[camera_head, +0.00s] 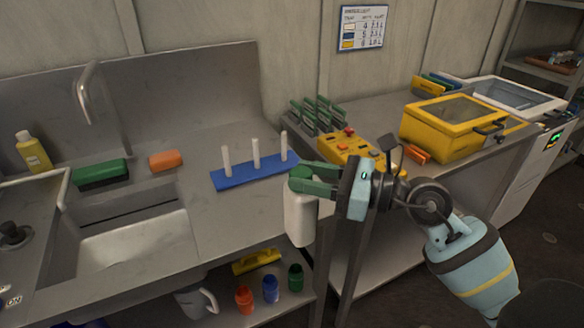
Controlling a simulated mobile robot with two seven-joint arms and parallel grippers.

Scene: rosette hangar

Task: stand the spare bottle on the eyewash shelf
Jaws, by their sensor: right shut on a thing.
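My right gripper (316,177) comes in from the right and is shut on the green top of a white bottle (300,218). I take this to be the spare bottle. It hangs upright and appears in front of the steel counter's front edge. Its height and distance from the counter are hard to judge. The gripper covers part of its top. No shelf that I can clearly recognise as the eyewash shelf shows. My left gripper is not in view.
The counter (225,215) has a sink (135,245), a blue peg rack (235,180), a green block, an orange block and a yellow bottle (33,151). A lower shelf holds small coloured bottles (270,289) and a jug (195,302). A yellow box (455,118) stands right.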

